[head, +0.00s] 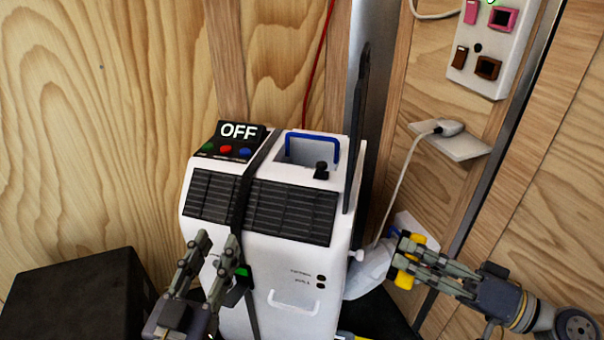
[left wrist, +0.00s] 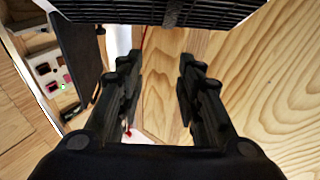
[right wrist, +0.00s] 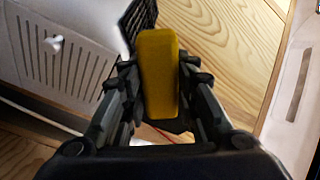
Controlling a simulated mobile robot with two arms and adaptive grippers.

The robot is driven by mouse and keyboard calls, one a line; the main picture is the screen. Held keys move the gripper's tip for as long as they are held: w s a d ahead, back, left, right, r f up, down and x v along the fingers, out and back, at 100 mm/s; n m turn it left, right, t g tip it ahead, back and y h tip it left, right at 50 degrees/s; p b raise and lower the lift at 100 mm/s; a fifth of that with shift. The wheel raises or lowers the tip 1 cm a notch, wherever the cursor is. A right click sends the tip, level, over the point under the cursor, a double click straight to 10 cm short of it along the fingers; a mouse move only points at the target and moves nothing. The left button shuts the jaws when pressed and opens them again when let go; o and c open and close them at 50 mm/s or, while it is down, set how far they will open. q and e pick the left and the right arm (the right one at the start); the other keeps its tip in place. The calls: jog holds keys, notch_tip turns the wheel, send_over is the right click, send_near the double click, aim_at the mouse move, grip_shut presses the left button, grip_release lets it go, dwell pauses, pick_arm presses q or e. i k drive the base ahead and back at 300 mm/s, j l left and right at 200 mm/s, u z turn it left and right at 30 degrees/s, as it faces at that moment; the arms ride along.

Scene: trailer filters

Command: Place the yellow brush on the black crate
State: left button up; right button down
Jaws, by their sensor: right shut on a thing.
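The yellow brush (head: 406,274) is held in my right gripper (head: 404,257), right of the white machine. In the right wrist view the yellow brush (right wrist: 159,75) stands between the two fingers (right wrist: 160,92), which touch its sides. A black box that looks like the black crate (head: 75,300) is at the lower left, with its dark top showing and its lower part cut off by the frame. My left gripper (head: 216,243) is open and empty in front of the machine, right of that box. The left wrist view shows its fingers (left wrist: 158,75) apart with nothing between them.
The white machine (head: 262,262) with black grilles, an OFF panel (head: 238,131) and a blue handle (head: 312,138) stands in the middle. A white bag-like thing (head: 368,274) lies beside the machine.

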aim_at(74, 310)
jog(key=k+j+u, duration=0.1)
jog(key=k+u, duration=0.2)
jog(key=k, duration=0.35)
jog(key=i+j+u, duration=0.1)
jog(key=u, duration=0.4)
jog(key=i+u, duration=0.1)
jog(key=u, duration=0.35)
jog(key=i+u, duration=0.15)
jog(key=u, duration=0.35)
jog(key=j, duration=0.1)
